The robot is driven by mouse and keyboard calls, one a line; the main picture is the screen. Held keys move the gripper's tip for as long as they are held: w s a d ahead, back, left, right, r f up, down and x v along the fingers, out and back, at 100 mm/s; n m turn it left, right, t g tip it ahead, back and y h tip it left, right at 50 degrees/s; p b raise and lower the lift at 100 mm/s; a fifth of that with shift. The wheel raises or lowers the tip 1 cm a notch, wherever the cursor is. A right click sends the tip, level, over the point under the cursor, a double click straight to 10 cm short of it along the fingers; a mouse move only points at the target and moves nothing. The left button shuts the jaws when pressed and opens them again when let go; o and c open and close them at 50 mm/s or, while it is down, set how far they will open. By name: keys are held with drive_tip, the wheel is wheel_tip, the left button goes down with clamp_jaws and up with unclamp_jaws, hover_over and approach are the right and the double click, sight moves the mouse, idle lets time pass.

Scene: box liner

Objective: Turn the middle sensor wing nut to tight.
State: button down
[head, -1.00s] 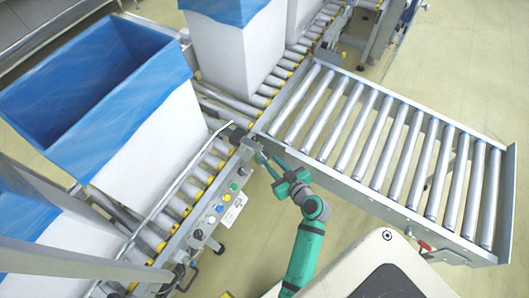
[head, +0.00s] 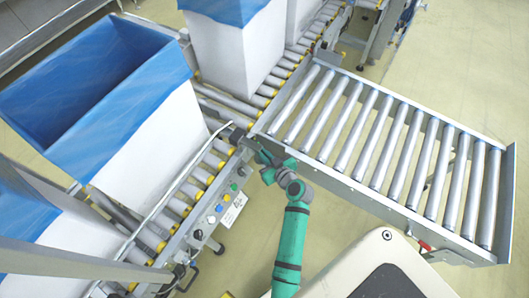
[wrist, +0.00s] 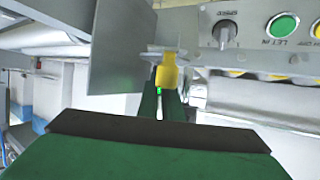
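A yellow part (wrist: 167,70), which looks like the wing nut, stands at my fingertips in the wrist view, in front of a pale grey bracket. My gripper (wrist: 164,92) has two narrow green fingers close together at its lower end, with a thin gap between them. I cannot tell whether they press on it. In the head view my gripper (head: 260,154) is at the conveyor's near edge, by the upper end of the control panel. The nut is too small to make out there, and other sensor nuts cannot be told apart.
The control panel (head: 222,205) carries coloured buttons; its speed knob (wrist: 225,33) and green button (wrist: 283,25) are right of my fingers. A grey plate (wrist: 118,45) stands close on the left. A roller conveyor (head: 385,150) lies right of my arm. A blue-lined box (head: 150,150) stands on the line.

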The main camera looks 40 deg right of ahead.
drive_tip(key=shift+h, duration=0.3)
drive_tip(key=shift+s+f+m+g+h, duration=0.1)
drive_tip(key=shift+m+g+h, duration=0.3)
drive_tip(key=shift+m+h, duration=0.65)
drive_tip(key=shift+d+m+h, duration=0.1)
drive_tip(key=shift+m+h, duration=0.35)
drive_tip(key=c, duration=1.9)
unclamp_jaws()
drive_tip(key=shift+d, duration=0.1)
drive_tip(key=shift+c, duration=0.2)
drive_tip(key=shift+a, duration=0.2)
